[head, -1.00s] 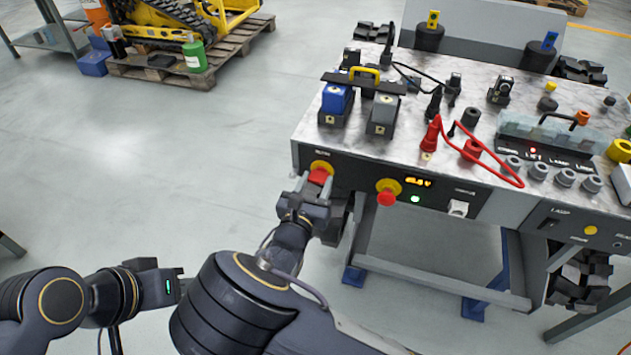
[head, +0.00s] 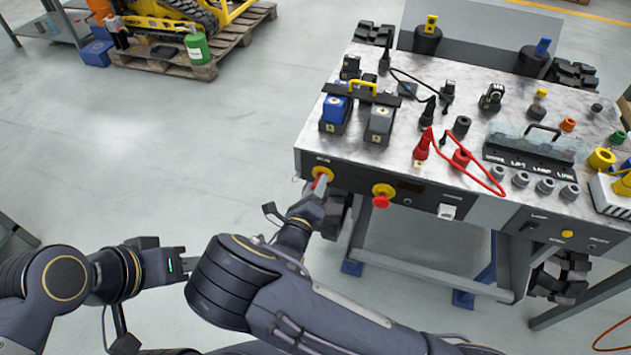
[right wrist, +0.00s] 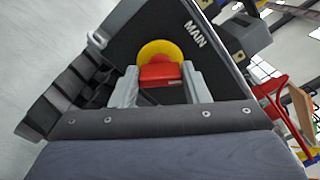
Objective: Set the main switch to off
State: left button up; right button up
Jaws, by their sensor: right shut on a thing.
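The main switch (head: 319,172) is a red handle on a yellow round plate, on the left of the bench's front panel. In the right wrist view the red handle (right wrist: 160,74) lies between my two grey fingers, beside the word MAIN. My right gripper (head: 319,184) is shut on the handle and partly hides it in the head view. The handle sits crosswise between the fingers. My left gripper (head: 180,266) is open and empty at the lower left, well away from the bench.
The bench top (head: 385,155) bears blue and grey blocks, a red cable and several connectors. A pallet (head: 200,68) stands far left. The floor between is clear.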

jog(key=n+p, duration=0.1)
jog(key=n, duration=0.2)
jog(key=shift+a+n+p, duration=0.1)
jog(key=shift+n+p, duration=0.2)
jog(key=shift+n, duration=0.1)
jog(key=shift+f+n+p, duration=0.15)
jog(key=shift+n+p, duration=0.4)
jog(key=shift+n, duration=1.15)
jog(key=o, duration=1)
jog(key=v, duration=0.8)
jog(key=shift+w, duration=0.1)
